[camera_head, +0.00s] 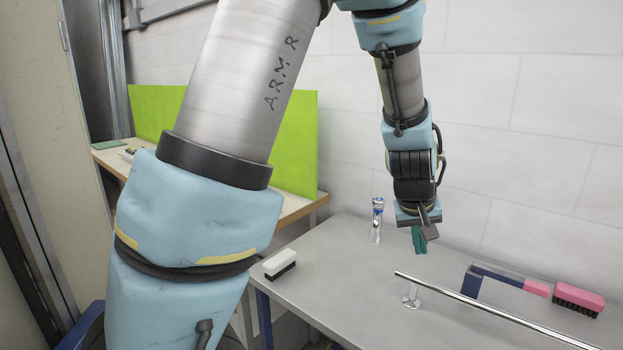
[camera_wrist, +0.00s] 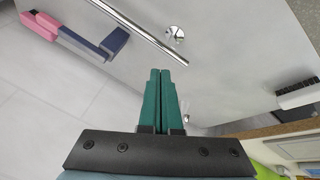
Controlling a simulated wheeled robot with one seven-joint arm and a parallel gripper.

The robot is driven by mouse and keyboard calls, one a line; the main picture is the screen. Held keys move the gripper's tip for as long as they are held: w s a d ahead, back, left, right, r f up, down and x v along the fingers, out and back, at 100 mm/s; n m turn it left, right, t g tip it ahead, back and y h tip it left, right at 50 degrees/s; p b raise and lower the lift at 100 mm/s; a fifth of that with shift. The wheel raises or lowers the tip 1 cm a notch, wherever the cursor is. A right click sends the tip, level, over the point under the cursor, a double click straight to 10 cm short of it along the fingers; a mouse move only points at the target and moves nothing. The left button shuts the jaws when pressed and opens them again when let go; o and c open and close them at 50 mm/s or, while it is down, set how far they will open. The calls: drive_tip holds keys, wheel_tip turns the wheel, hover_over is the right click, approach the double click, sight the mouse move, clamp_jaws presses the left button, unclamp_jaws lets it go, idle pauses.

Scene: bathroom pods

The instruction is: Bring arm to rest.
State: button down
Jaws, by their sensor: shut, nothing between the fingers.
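My arm reaches up from the left of the head view, bends over at the top and hangs down over the grey table (camera_head: 340,262). My gripper (camera_head: 420,247) points down above the table, with its green fingers near the metal rail. In the wrist view the two green fingers of my gripper (camera_wrist: 161,75) lie side by side with only a thin line between them. They are shut and hold nothing. The fingertips are apart from the rail in the wrist view.
A metal rail (camera_head: 480,308) on a post crosses the table's front right. A white brush (camera_head: 280,262) sits at the left edge. A green panel (camera_head: 300,150) stands behind my arm.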

drive_tip(key=s+a+n+g+y, duration=0.1)
drive_tip(key=s+a+y, duration=0.2)
drive_tip(key=a, duration=2.9)
drive_tip(key=shift+s+r+g, duration=0.2)
drive_tip(key=shift+r+g, duration=0.1)
